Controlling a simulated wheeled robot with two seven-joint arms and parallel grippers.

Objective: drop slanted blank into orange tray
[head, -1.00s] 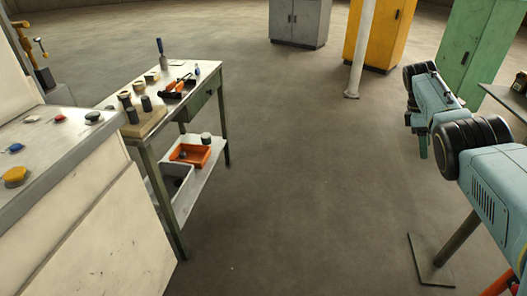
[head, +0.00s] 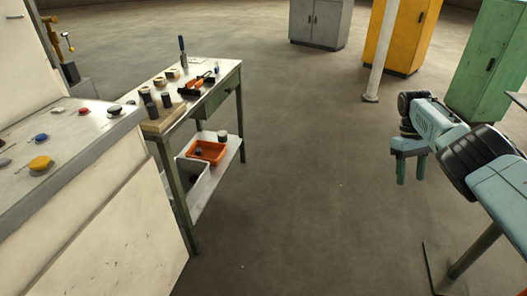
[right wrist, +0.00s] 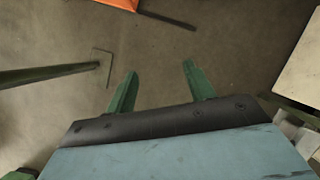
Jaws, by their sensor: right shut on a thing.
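The orange tray (head: 213,159) sits on the lower shelf of the green-legged table, with a small dark piece inside. My right gripper (head: 411,172) is in the air at the right, pointing down, well apart from the table and tray. The slanted blank cannot be made out between the visible finger parts. Several dark cylindrical blanks (head: 167,100) stand on and around a wooden block (head: 165,119) on the tabletop; I cannot tell if one is slanted. My left gripper is not in view.
A pale console (head: 95,215) with buttons stands at left. A white post (head: 381,60) and cabinets stand behind. The middle floor is clear.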

